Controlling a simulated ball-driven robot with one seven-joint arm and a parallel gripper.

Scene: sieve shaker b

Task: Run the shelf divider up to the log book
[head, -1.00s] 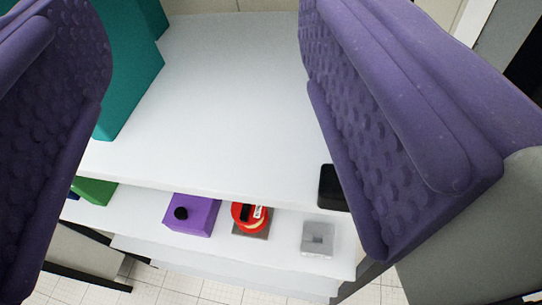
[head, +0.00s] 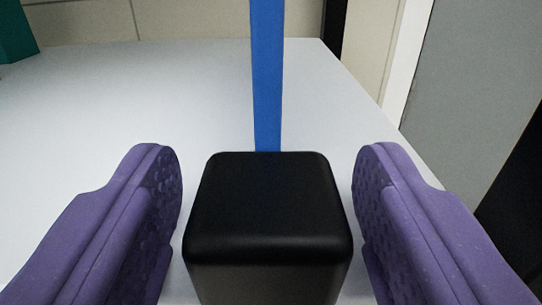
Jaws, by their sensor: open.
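A blue upright strip (head: 267,80), seen edge-on, rises from the white shelf straight behind a black block (head: 270,205); it looks like the shelf divider with the block as its grip. My gripper (head: 268,170) is open, its two purple fingers standing on either side of the black block. Narrow gaps show between the block and both fingers. A teal upright thing (head: 15,35) shows only in part at the far left, cut by the picture edge; I cannot tell whether it is the log book.
The white shelf top (head: 120,110) is bare between the teal thing and the blue strip. A narrower bare strip lies right of the blue strip, up to the shelf's right edge. A grey panel (head: 465,90) stands beyond that edge.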

